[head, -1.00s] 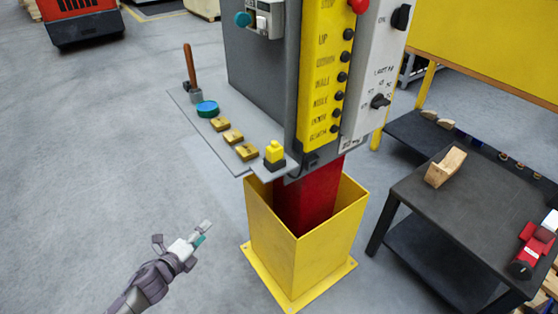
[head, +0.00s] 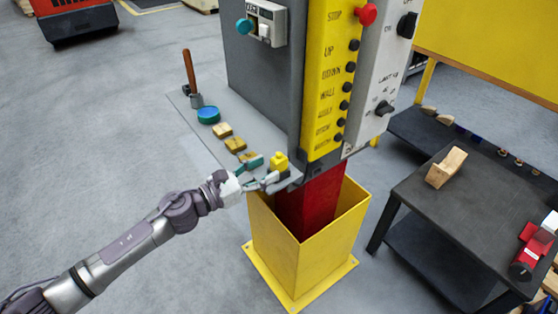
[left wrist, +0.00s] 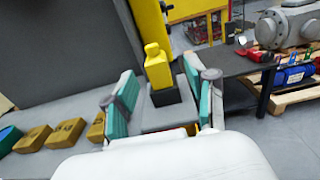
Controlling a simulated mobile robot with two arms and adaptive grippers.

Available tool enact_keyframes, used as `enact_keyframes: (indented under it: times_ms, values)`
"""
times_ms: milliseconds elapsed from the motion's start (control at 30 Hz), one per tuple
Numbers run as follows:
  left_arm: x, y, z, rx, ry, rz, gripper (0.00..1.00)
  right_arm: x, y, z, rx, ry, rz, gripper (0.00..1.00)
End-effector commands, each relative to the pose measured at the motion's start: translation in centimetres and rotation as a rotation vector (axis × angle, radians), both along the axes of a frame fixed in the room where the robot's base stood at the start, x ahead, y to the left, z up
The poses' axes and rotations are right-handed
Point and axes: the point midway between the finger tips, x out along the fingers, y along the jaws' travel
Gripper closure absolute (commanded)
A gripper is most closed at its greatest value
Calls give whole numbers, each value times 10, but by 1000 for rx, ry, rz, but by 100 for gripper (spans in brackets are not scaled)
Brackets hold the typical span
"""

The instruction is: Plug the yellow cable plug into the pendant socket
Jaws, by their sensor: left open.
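The yellow cable plug (head: 279,161) stands upright in a dark holder at the front right corner of the grey shelf. It also shows in the left wrist view (left wrist: 157,67), with its dark holder (left wrist: 165,96) under it. My left gripper (head: 264,170) is open at the plug. In the left wrist view its teal-padded fingers (left wrist: 160,95) stand on either side of the plug and holder, with gaps showing. The pendant (head: 330,80) is a yellow panel with black buttons and a red stop knob above the shelf. I cannot make out its socket. My right gripper is not in view.
The grey shelf (head: 190,110) also carries a lever with a brown handle (head: 190,70), a blue round cap (head: 208,115) and several brass blocks (head: 222,130). A yellow guard box (head: 300,250) stands below. A dark table (head: 465,200) with a wooden block is at right.

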Motion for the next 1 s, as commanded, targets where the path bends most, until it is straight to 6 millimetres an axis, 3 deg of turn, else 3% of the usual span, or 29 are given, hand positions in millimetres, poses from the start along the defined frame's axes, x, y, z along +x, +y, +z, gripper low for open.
enact_keyframes:
  times_ms: [400, 667, 1000]
  values:
    - [32, -38, -4, -2, 1, 0, 44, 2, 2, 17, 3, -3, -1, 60]
    - [34, -40, -6, -1, 1, 1, 44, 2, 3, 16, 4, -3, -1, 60]
    - [34, -40, -6, -1, 2, 1, 99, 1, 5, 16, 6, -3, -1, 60]
